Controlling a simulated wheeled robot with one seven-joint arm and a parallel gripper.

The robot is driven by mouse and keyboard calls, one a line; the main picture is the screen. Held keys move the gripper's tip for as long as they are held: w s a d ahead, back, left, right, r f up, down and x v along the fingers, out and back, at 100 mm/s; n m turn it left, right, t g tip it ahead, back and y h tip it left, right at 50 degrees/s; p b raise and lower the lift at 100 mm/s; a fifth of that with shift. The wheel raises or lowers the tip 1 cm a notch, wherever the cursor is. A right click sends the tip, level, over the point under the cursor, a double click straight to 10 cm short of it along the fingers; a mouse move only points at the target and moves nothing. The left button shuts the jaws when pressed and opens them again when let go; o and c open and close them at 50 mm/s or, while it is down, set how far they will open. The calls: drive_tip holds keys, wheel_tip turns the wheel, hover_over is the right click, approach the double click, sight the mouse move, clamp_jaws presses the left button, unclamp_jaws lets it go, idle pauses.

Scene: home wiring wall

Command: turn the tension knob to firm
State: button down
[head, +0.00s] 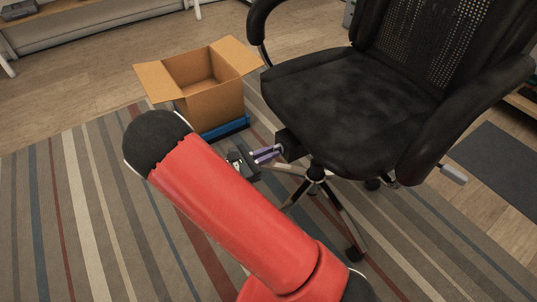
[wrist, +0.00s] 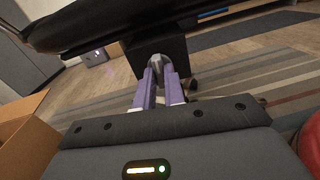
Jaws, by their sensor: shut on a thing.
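The tension knob (wrist: 156,62) is a small grey rounded knob on a dark box (wrist: 172,50) under the chair seat. My gripper (wrist: 158,80) has purple fingers that are closed on the knob, one on each side. In the head view my gripper (head: 268,153) reaches the dark box (head: 291,143) below the left side of the black office chair's seat (head: 345,95). The knob itself is hidden there by the fingers and the box. I cannot read any firmness marking on the knob.
An open cardboard box (head: 213,105) stands on something blue, left of the chair and close to my arm. The chair's armrest (head: 480,95) and legs (head: 335,215) are near on the right. A striped rug (head: 75,220) covers the floor, mostly clear at left.

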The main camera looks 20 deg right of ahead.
drive_tip(key=m+b, duration=0.4)
drive_tip(key=m, duration=0.7)
drive_tip(key=shift+f, duration=0.1)
idle(0.4)
drive_tip(key=c, duration=1.5)
unclamp_jaws()
drive_tip(key=shift+a, duration=0.1)
drive_tip(key=v, duration=0.7)
drive_tip(key=shift+s+a, duration=0.15)
drive_tip(key=shift+a, duration=0.2)
